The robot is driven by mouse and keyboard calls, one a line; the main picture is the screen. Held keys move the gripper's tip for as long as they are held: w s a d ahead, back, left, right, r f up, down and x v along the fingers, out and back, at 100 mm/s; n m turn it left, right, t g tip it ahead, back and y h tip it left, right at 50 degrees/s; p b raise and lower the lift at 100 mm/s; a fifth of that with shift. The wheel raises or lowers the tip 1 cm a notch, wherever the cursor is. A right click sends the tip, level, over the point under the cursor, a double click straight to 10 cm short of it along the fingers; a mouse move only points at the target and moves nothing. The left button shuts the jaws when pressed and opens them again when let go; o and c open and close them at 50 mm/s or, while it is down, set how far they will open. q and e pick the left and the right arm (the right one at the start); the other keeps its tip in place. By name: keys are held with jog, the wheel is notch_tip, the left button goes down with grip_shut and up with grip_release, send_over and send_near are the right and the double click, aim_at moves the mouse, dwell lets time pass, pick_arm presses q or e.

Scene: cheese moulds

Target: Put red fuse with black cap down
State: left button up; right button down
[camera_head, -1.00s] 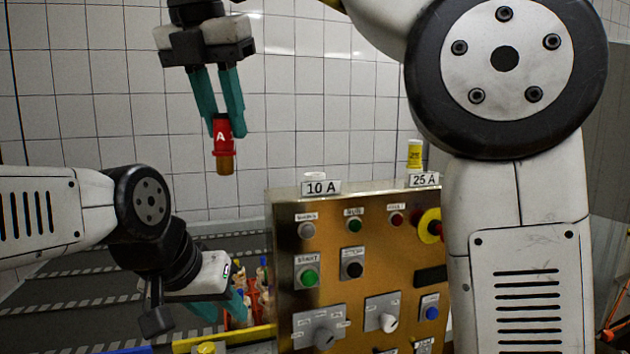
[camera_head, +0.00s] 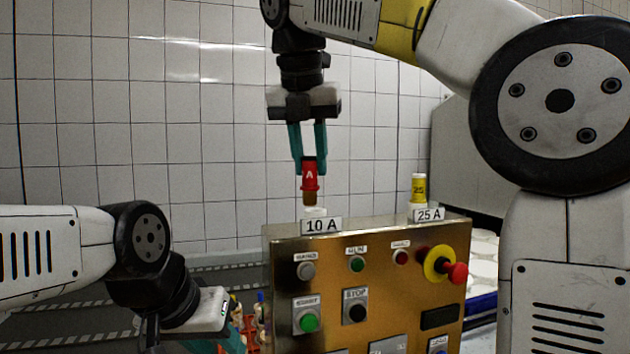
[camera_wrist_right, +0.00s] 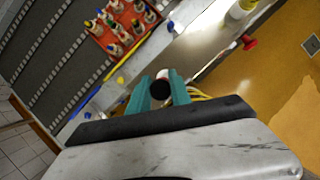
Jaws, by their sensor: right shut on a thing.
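The red fuse (camera_head: 310,178) hangs upright from my right gripper (camera_head: 309,156), with a white "A" on its red body and a brown lower end. Its black cap (camera_wrist_right: 160,89) shows between the teal fingers in the right wrist view. The right gripper is shut on the fuse. The fuse is just above the white holder (camera_head: 315,212) behind the "10 A" label (camera_head: 321,225); I cannot tell whether they touch. My left gripper (camera_head: 228,345) is low at the left, mostly cut off by the frame edge, its jaw state unclear.
The brass control box (camera_head: 400,290) carries buttons and a red emergency knob. A yellow fuse (camera_head: 418,188) stands in the "25 A" holder (camera_head: 418,211) at the right. A red crate of several bottles (camera_wrist_right: 122,27) is beyond the box. A grey conveyor (camera_wrist_right: 55,55) lies beside it.

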aim_at(315, 180)
jog(key=shift+s+d+x, duration=0.1)
jog(key=shift+s+x, duration=0.05)
jog(key=shift+x, duration=0.75)
jog(key=shift+s+d+x, duration=0.15)
jog(key=shift+s+x, duration=0.05)
jog(key=shift+x, duration=0.7)
jog(key=c, duration=1.2)
grip_release()
jog(key=shift+f, duration=0.15)
